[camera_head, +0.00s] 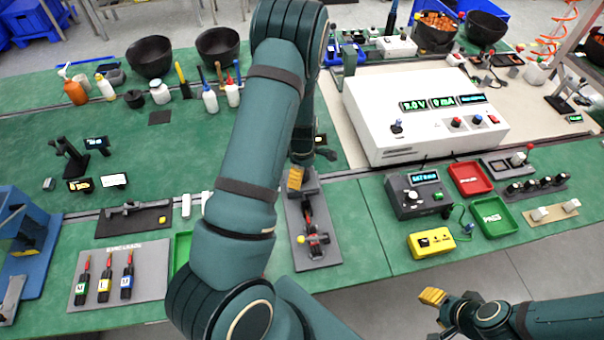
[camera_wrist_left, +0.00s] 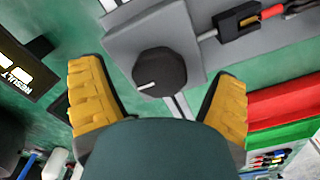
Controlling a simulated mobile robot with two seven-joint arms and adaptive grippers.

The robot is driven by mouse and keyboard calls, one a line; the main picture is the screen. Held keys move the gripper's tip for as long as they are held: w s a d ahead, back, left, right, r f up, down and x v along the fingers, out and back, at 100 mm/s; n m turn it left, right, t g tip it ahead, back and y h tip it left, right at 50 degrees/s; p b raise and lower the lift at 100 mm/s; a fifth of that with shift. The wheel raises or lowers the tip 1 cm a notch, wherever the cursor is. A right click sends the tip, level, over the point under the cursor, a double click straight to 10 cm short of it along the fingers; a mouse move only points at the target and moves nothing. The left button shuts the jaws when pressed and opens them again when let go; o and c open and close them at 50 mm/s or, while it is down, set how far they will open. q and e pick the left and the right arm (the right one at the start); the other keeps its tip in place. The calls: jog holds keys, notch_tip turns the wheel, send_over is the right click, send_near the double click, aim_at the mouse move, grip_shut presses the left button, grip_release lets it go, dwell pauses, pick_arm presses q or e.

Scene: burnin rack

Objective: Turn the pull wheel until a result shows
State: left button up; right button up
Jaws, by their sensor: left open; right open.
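The pull wheel is a dark many-sided knob with a white line (camera_wrist_left: 158,72) on a grey block in the left wrist view. In the head view my arm hides it. The grey pull fixture (camera_head: 322,252) carries a red and black clamped part (camera_head: 308,212). My left gripper (camera_head: 295,178) is open at the fixture's far end. In the left wrist view its yellow fingers stand on either side of the wheel, with gaps. A dark display (camera_wrist_left: 14,66) at the left edge shows pale rotated text, too cropped to read surely. My right gripper (camera_head: 432,297) hangs off the table's front edge.
A grey board with several leads (camera_head: 122,272) lies at left. A white power supply (camera_head: 420,115), a red tray (camera_head: 470,178), a green PASS tray (camera_head: 494,217) and a yellow box (camera_head: 431,243) are at right. Bare green mat lies right of the fixture.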

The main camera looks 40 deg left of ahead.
pick_arm(q)
jog(key=shift+f, duration=0.3)
jog(key=c, duration=1.2)
